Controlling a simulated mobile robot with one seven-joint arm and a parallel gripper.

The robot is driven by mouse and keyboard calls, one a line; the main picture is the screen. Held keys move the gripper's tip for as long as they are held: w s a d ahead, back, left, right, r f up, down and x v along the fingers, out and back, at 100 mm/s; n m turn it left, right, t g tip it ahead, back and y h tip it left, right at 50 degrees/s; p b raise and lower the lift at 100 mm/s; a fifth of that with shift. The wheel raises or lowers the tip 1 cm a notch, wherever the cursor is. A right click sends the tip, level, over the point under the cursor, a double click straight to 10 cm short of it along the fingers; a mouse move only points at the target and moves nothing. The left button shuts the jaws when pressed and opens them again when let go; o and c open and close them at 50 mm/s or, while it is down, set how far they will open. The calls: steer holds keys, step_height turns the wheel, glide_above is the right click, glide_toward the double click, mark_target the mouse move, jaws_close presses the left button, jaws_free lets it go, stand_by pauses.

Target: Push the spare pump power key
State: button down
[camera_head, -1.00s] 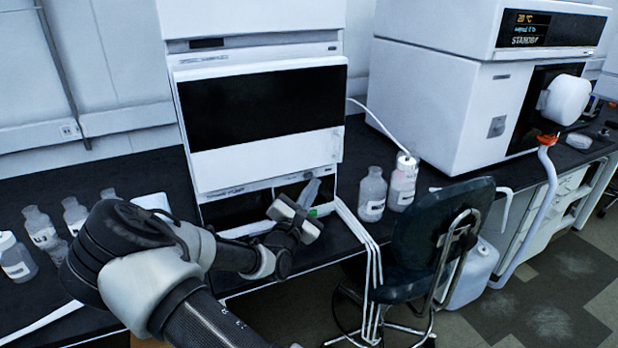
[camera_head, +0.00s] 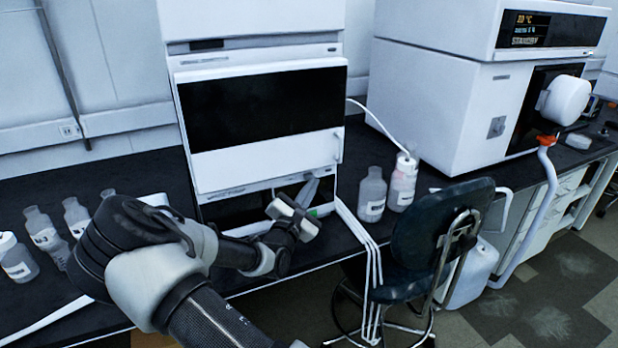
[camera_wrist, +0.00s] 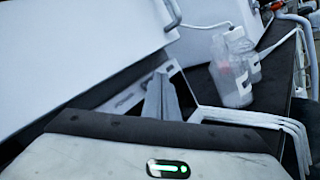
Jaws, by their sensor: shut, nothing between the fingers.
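The lowest module of the white stack, with a dark front (camera_head: 232,212) and small lettering on its pale top strip, appears to be the spare pump. I cannot make out its power key; my gripper covers the module's right part. My gripper (camera_head: 313,184) is shut and empty, its fingers pointing at the right part of this front. In the wrist view the closed fingers (camera_wrist: 160,82) are in front of a pale strip with faint lettering. I cannot tell whether the tips touch it.
Two bottles (camera_head: 372,195) (camera_head: 403,182) stand right of the stack. White tubes (camera_head: 362,235) hang over the bench edge beside my gripper. A dark chair (camera_head: 440,235) stands in front of the bench. Several bottles (camera_head: 42,230) stand at the left.

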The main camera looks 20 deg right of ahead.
steer(key=shift+w, duration=0.5)
stand_by(0.6)
steer(key=shift+s, duration=0.1)
steer(key=shift+s+p, duration=0.6)
steer(key=shift+s, duration=0.25)
steer(key=s+p, duration=0.2)
steer(key=s, duration=0.4)
steer(key=shift+p, duration=0.4)
steer(key=shift+d, duration=0.1)
stand_by(0.8)
